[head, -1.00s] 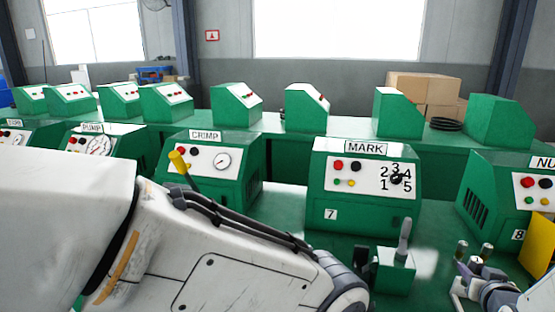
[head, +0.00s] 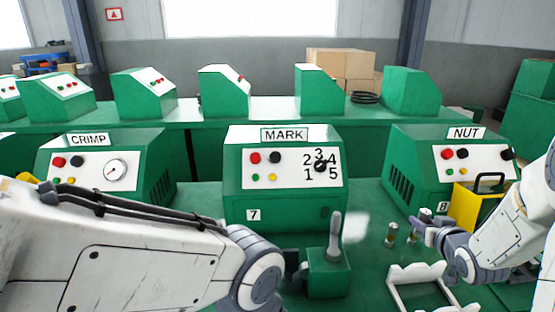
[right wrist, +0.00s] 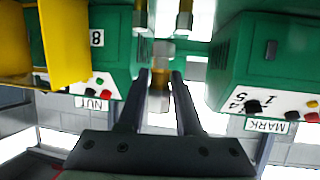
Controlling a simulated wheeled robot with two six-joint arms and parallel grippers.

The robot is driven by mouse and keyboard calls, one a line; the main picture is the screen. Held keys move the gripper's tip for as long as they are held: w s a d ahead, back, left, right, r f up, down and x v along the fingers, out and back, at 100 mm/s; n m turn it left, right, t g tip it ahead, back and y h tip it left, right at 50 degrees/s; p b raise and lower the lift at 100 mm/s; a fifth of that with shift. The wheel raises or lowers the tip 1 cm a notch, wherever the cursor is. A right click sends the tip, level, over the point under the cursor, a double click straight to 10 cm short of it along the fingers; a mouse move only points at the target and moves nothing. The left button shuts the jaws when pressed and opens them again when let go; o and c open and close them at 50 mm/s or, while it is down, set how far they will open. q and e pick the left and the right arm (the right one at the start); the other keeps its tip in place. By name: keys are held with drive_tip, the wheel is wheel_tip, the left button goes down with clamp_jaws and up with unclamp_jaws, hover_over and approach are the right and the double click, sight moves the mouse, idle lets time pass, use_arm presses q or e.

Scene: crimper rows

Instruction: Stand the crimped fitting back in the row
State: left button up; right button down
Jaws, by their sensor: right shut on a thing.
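My right gripper (head: 418,222) is shut on a metal-and-brass fitting (head: 425,214), which it holds upright in front of the NUT machine. In the right wrist view, the held fitting (right wrist: 159,85) sits between the two dark fingers (right wrist: 160,80). Two more fittings stand on the green table, one (head: 391,235) left of the gripper and one (head: 411,237) close to it. They also show at the top of the right wrist view (right wrist: 142,18) (right wrist: 185,15). The held fitting's lower end is hidden by the gripper. My left arm crosses the lower left; its gripper does not show.
The MARK machine (head: 237,205) stands in the middle, the NUT machine (head: 400,165) right and the CRIMP machine (head: 60,190) left. A green lever block (head: 328,280) is in front.

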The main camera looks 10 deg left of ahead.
drive_tip(key=shift+d, duration=0.15)
drive_tip(key=shift+w+a+f, duration=0.1)
drive_tip(key=shift+w+a, duration=0.1)
drive_tip(key=shift+a, duration=0.15)
drive_tip(key=w+a+f, duration=0.2)
drive_tip(key=a, duration=0.1)
drive_tip(key=w+a+f, duration=0.2)
drive_tip(key=a, duration=0.2)
drive_tip(key=w+a+f, duration=0.2)
drive_tip(key=a, duration=0.1)
drive_tip(key=shift+w+a+f, duration=0.15)
drive_tip(key=shift+a+f, duration=0.1)
drive_tip(key=shift+f, duration=2.15)
use_arm(q)
drive_tip(key=shift+w+d, duration=0.1)
drive_tip(key=shift+d, duration=0.25)
use_arm(e)
drive_tip(key=shift+f, duration=0.25)
use_arm(q)
drive_tip(key=shift+f, duration=0.1)
use_arm(e)
drive_tip(key=c, duration=0.6)
unclamp_jaws()
drive_tip(key=shift+r, duration=0.1)
drive_tip(key=shift+o, duration=0.2)
